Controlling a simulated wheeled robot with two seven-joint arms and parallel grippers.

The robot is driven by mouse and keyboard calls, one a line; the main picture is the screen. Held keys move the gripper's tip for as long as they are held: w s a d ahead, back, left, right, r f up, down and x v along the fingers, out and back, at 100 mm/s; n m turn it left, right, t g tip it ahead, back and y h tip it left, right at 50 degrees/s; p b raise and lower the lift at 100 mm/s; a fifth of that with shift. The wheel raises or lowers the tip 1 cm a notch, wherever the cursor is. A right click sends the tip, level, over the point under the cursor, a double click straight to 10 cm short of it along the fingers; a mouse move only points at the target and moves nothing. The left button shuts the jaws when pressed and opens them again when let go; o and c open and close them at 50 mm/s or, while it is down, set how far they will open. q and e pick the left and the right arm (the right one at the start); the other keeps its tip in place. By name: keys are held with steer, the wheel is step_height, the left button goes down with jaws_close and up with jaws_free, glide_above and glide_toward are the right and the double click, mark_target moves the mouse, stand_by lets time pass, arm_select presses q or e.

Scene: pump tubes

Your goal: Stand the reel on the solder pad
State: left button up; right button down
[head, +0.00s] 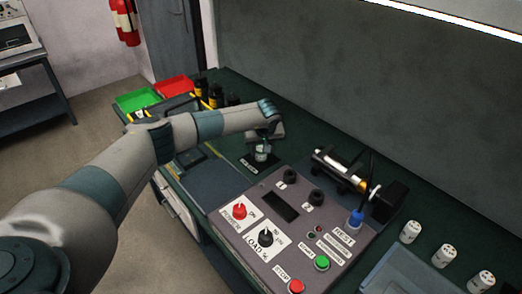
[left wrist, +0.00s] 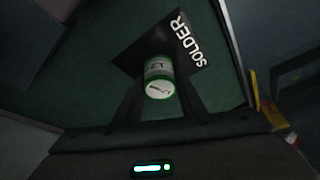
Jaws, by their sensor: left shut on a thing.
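The reel (left wrist: 158,80) is a small cylinder with green ends and a pale label. It also shows in the head view (head: 261,153), standing about upright under my left gripper. My left gripper (head: 263,143) is shut on it; in the left wrist view the two dark fingers flank the reel. The solder pad (left wrist: 188,42) is a black patch with white SOLDER lettering, directly beneath and behind the reel. In the head view the pad (head: 247,163) lies at the reel's foot. I cannot tell whether the reel touches it. My right gripper is not in view.
A grey control box (head: 280,232) with knobs and buttons stands close to the right of the pad. Red (head: 174,87) and green (head: 137,100) trays and dark bottles (head: 216,95) are at the far left. White cylinders (head: 444,255) stand at the right.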

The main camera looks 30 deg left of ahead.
arm_select(q)
steer(key=o, duration=1.2)
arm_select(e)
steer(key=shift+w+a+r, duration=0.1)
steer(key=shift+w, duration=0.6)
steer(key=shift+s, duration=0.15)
arm_select(q)
steer(key=shift+v, duration=1.2)
steer(key=b+v, duration=0.2)
steer(key=v, duration=0.7)
steer(key=shift+s+d+r, duration=0.1)
steer(key=shift+s+r, duration=0.05)
steer(key=shift+r, duration=0.2)
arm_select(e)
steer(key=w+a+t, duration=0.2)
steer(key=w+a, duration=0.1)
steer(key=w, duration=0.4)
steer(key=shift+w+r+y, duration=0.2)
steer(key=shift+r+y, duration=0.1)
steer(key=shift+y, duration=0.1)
